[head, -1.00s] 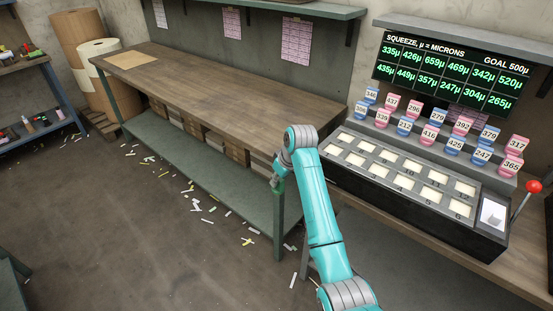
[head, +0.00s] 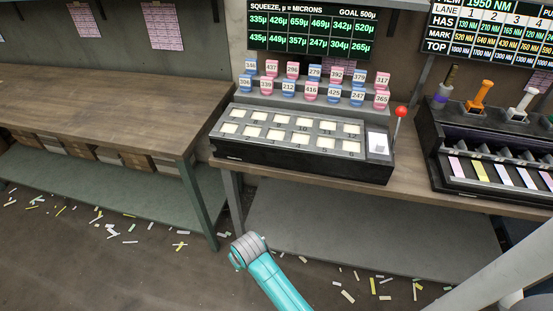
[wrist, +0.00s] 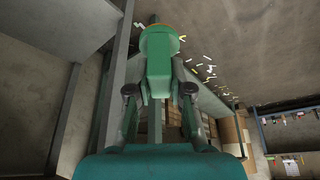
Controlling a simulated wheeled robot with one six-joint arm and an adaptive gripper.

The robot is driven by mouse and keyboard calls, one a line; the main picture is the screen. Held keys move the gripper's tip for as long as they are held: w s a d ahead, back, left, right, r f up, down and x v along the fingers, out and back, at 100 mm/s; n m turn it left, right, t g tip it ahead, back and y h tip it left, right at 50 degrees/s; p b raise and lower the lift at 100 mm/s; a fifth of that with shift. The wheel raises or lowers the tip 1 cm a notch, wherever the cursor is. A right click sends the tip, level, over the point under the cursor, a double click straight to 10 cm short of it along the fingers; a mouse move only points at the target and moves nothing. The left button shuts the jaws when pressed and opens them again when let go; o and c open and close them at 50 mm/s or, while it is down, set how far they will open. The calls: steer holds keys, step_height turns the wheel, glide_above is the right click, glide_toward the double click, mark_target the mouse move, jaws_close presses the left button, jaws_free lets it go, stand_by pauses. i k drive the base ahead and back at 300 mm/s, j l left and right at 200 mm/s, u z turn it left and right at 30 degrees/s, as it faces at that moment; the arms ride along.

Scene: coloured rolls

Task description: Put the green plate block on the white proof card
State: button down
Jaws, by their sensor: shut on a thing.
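In the wrist view my gripper (wrist: 159,90) is shut on the green plate block (wrist: 159,68), with a finger on each side. The block has a narrow body and a wider rounded far end with a yellowish edge. It is held in the air, clear of any surface. In the head view only part of my arm shows at the bottom; the gripper and block are hidden or out of frame. I cannot pick out the white proof card for certain; several pale cards (head: 503,174) lie in slots of the black machine at the right.
A bench with a black tray machine (head: 300,153), red-knobbed lever (head: 401,111) and numbered pink and blue tags stands ahead. A wooden bench (head: 110,112) is at the left, mostly bare. Bench legs and lower shelves (head: 370,235) stand close to my arm. Paper scraps litter the floor.

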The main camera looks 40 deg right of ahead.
mark_target(378, 143)
steer(key=j+z, duration=0.25)
steer(key=z, duration=0.2)
steer(key=k+j+z, duration=0.1)
steer(key=z, duration=0.3)
steer(key=j, duration=0.1)
